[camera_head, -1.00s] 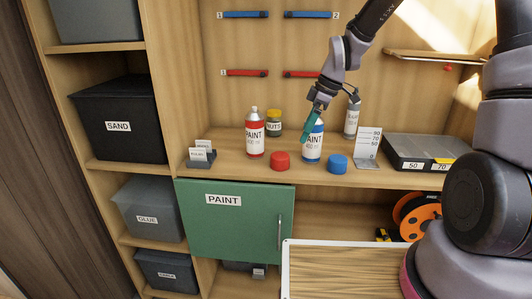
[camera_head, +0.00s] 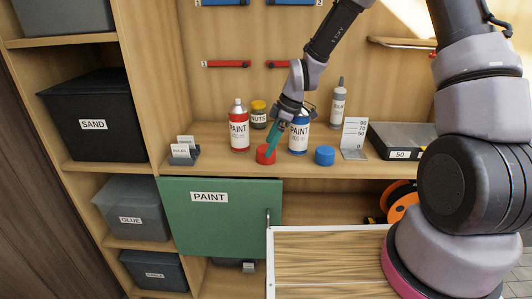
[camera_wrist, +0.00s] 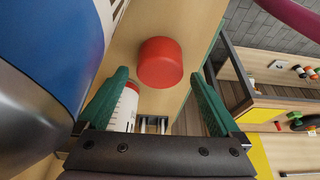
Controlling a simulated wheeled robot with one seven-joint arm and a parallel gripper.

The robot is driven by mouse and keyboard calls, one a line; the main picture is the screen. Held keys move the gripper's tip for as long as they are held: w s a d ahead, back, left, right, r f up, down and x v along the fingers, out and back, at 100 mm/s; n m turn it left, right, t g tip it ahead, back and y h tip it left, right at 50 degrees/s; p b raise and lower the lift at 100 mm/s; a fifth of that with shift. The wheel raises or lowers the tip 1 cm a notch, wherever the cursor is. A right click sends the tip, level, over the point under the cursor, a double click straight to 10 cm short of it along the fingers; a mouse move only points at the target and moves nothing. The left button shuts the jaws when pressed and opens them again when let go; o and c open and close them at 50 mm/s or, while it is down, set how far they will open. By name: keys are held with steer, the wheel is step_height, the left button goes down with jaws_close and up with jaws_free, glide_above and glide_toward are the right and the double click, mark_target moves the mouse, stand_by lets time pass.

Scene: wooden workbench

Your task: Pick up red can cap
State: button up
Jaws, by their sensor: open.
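The red can cap (camera_head: 265,154) sits on the workbench shelf near its front edge, in front of and between the red and blue paint cans. In the wrist view the red cap (camera_wrist: 160,63) lies ahead, between the lines of my two green fingers and beyond their tips. My gripper (camera_head: 271,144) is open and empty, with its fingers reaching down close to the cap. In the wrist view my open gripper (camera_wrist: 157,92) has the blue paint can (camera_wrist: 55,45) close on its left. Whether a finger touches the cap cannot be told.
The red paint can (camera_head: 239,130) stands left of the cap; the blue paint can (camera_head: 299,137) stands behind my gripper. A blue cap (camera_head: 325,155) is to the right. The NUTS jar (camera_head: 259,118) and glue bottle (camera_head: 337,105) stand behind. A card holder (camera_head: 183,152) is at left.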

mark_target(266, 149)
steer(key=x, duration=0.3)
steer(key=shift+a+f, duration=0.2)
